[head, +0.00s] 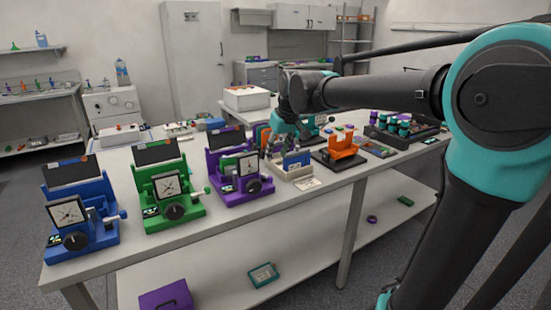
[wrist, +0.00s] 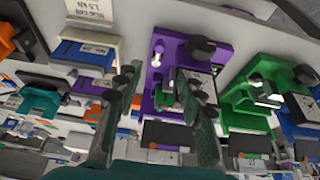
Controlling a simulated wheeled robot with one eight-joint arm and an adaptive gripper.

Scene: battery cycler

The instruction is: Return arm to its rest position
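My arm reaches in from the right of the head view, its wrist (head: 295,95) above the workbench (head: 190,235) behind the purple device (head: 240,190). In the wrist view my gripper (wrist: 163,80) has its two fingers spread wide apart, with nothing seen held between them. The purple device (wrist: 215,52) shows beyond and between the fingers, with a green piece in it. I cannot tell how near the fingertips are to it.
A blue device (head: 85,235) and a green device (head: 170,205) stand left of the purple one. An orange holder (head: 343,146) and a dark rack (head: 405,133) stand to the right. A white box (head: 246,98) sits behind. The lower shelf holds a purple box (head: 166,297).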

